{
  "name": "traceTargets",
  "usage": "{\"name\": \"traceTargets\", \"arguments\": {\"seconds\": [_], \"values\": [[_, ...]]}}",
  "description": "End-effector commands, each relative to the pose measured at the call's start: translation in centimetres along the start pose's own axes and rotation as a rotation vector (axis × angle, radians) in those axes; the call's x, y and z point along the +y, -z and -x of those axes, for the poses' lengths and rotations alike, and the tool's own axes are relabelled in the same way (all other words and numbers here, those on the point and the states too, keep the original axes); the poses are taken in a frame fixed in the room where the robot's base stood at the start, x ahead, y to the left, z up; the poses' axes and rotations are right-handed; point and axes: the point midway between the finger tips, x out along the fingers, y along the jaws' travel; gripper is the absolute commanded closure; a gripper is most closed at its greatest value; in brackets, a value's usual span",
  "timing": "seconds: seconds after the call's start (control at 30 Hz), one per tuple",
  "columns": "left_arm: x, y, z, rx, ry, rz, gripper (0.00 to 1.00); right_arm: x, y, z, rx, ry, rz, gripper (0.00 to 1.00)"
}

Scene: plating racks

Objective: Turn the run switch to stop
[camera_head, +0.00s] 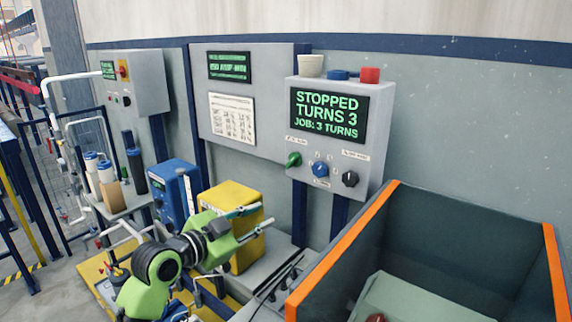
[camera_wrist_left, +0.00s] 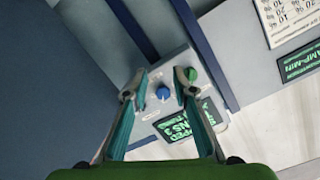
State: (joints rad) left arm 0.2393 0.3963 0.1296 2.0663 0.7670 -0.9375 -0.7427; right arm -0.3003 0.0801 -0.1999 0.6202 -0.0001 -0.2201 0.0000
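The control box (camera_head: 335,185) on the wall has a screen (camera_head: 328,115) reading "STOPPED TURNS 3, JOB: 3 TURNS". Below it are a green knob (camera_head: 294,160), a blue knob (camera_head: 320,169) and a black knob (camera_head: 350,179). Their labels are too small to read, so I cannot tell which is the run switch. My left gripper (camera_head: 254,219) is open and empty, to the lower left of the box. In the left wrist view my open fingers (camera_wrist_left: 160,80) frame the blue knob (camera_wrist_left: 163,93); the green knob (camera_wrist_left: 192,75) appears beside the right fingertip. My right gripper is out of view.
A grey bin with orange edges (camera_head: 340,262) stands at lower right. A yellow box (camera_head: 245,250) and a blue box (camera_head: 173,193) stand behind my left arm.

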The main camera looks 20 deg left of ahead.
Motion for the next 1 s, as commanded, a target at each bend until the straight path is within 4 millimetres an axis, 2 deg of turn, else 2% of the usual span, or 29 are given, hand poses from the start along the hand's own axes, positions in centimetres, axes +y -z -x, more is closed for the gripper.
{"name": "traceTargets", "arguments": {"seconds": [0.03,0.1,0.2,0.37,0.8,1.0], "values": [[-2.2,2.1,0.1,0.051,0.03,-0.029,0.75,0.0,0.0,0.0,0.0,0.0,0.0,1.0],[-4.2,4.1,0.3,0.103,0.059,-0.056,0.75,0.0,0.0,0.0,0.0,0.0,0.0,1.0],[-5.7,5.7,0.6,0.143,0.082,-0.077,0.75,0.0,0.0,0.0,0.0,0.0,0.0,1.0],[-6.3,6.4,-0.5,0.153,0.087,-0.078,0.75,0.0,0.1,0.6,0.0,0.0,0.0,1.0],[-6.8,7.6,-8.5,0.15,0.086,-0.077,0.75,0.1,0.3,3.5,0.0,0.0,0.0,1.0],[-7.0,7.9,-11.3,0.149,0.085,-0.078,0.75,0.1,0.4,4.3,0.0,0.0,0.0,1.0]]}}
